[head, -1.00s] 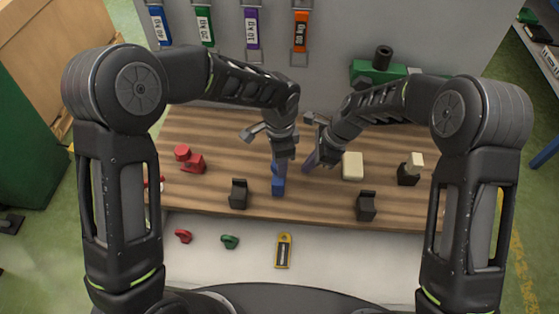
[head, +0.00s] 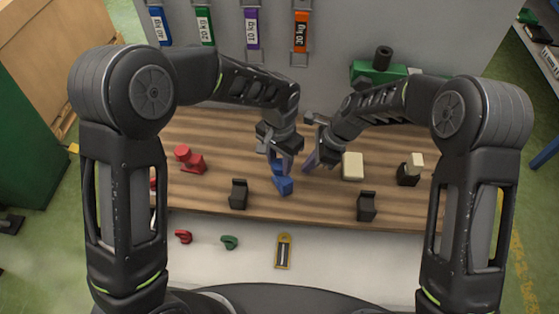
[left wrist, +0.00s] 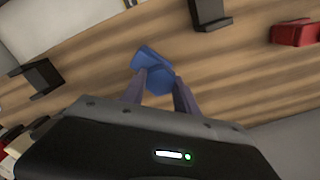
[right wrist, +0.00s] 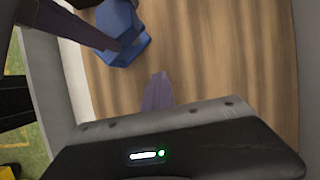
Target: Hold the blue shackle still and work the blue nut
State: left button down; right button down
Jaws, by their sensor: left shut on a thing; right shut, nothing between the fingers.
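The blue shackle (head: 284,187) is on the wooden bench in front of my left gripper (head: 282,168). It now sits at a slant in the head view. In the left wrist view, the blue nut (left wrist: 158,81), a faceted piece, lies between the two fingertips of my left gripper (left wrist: 160,84), with a blocky blue part beyond it. The blue nut also shows in the right wrist view (right wrist: 130,52), partly covered by a left finger. My right gripper (head: 311,161) is shut and empty to the right of the blue parts; its closed fingertips show in the right wrist view (right wrist: 158,90).
Two black blocks (head: 238,194) (head: 366,206) stand near the bench's front edge. A red part (head: 189,160) is on the left. A cream block (head: 352,166) and a black holder (head: 409,174) are on the right. Bare bench (head: 320,197) lies between the black blocks.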

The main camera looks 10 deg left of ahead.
pick_arm(q)
jog(key=n, duration=0.6)
jog(key=c, duration=0.9)
grip_release()
jog(key=shift+o, duration=0.7)
jog(key=shift+r, duration=2)
